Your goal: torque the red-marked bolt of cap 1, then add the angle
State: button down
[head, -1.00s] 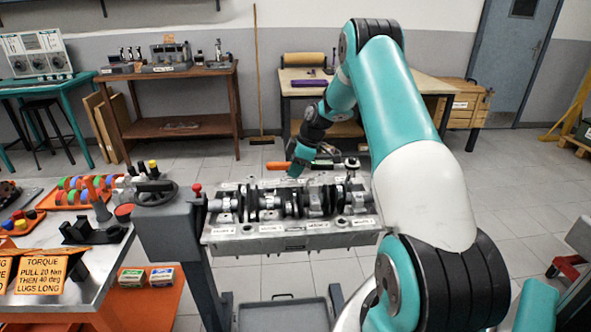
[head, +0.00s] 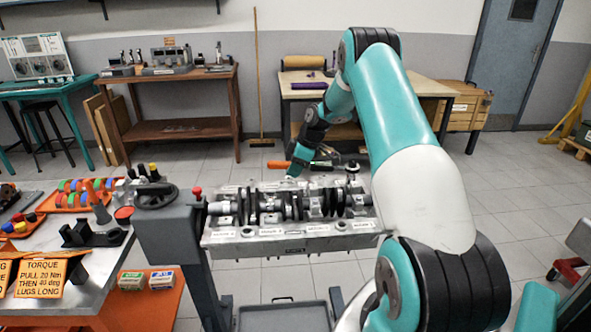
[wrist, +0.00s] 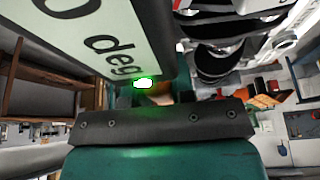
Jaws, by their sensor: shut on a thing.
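My gripper (head: 295,170) is at the back edge of the grey engine block (head: 290,243) and is shut on the torque wrench. The wrench's orange handle (head: 278,165) sticks out to the left of the gripper, and a green patch shows on its body to the right. In the wrist view, the wrench's pale display (wrist: 95,35) reads "deg" after a partly cut digit, and a green light (wrist: 142,84) glows beside it. The crankshaft (head: 290,205) lies in the block. I cannot make out the red-marked bolt, cap 1 or the wrench's contact with a bolt.
A handwheel (head: 155,195) stands at the block's left end. The metal side table (head: 110,262) at left carries trays of coloured parts and an orange torque sign (head: 42,278) reading pull 20 Nm, then 40 deg. A brown workbench (head: 175,130) stands behind, with open floor between.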

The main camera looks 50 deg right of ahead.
jog(key=shift+w+d+m, duration=0.3)
jog(key=shift+d, duration=0.05)
jog(key=shift+w+d, duration=0.1)
jog(key=shift+d, duration=0.05)
jog(key=shift+w+d+m+h, duration=0.35)
jog(key=shift+d+m, duration=0.15)
jog(key=shift+d, duration=0.1)
jog(key=shift+w+d+m, duration=0.25)
jog(key=shift+d+m, duration=0.1)
jog(key=shift+d, duration=0.1)
jog(key=shift+w+d+m, duration=0.2)
jog(key=shift+d+m, duration=0.15)
jog(key=shift+d, duration=0.1)
dwell(2.4)
jog(key=shift+s+a+f+n+b, duration=0.1)
jog(key=shift+s+a+n+b, duration=0.15)
jog(key=shift+s+a+n, duration=0.3)
jog(key=shift+s+a+n+b, duration=0.3)
jog(key=shift+a+n, duration=0.1)
jog(key=shift+a, duration=0.25)
jog(key=shift+s+a+f+n+b, duration=0.1)
jog(key=shift+s+a+n+b, duration=0.15)
jog(key=shift+s+a+n, duration=0.3)
dwell(1.9)
